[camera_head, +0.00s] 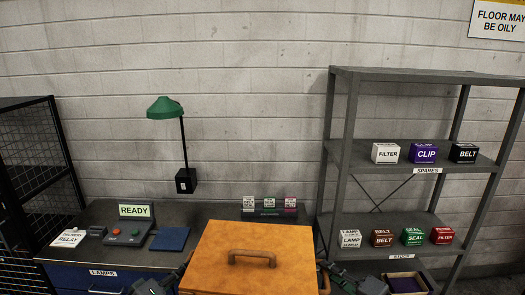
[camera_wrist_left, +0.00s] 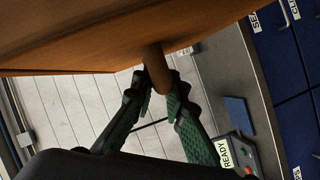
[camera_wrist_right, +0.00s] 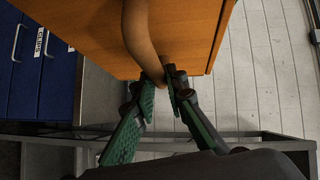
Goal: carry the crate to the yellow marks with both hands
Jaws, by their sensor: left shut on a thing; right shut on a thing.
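The orange crate (camera_head: 220,262) is in the bottom middle of the head view, in front of the workbench, with a brown handle (camera_head: 252,255) on top. My right gripper (camera_head: 333,272) is at its right side. In the right wrist view, that gripper (camera_wrist_right: 167,82) is shut on a curved brown side handle (camera_wrist_right: 138,35) of the crate. In the left wrist view, my left gripper (camera_wrist_left: 160,88) is shut on the opposite side handle (camera_wrist_left: 157,62). In the head view, the left gripper shows only partly at the bottom edge. I see no yellow marks in any view.
The workbench (camera_head: 105,215) carries a READY control box (camera_head: 127,234), a blue pad (camera_head: 167,238), a green lamp (camera_head: 165,108) and a rack of small blocks (camera_head: 270,213). A grey shelf (camera_head: 350,150) with labelled boxes stands right. A black mesh cage (camera_head: 40,180) stands left.

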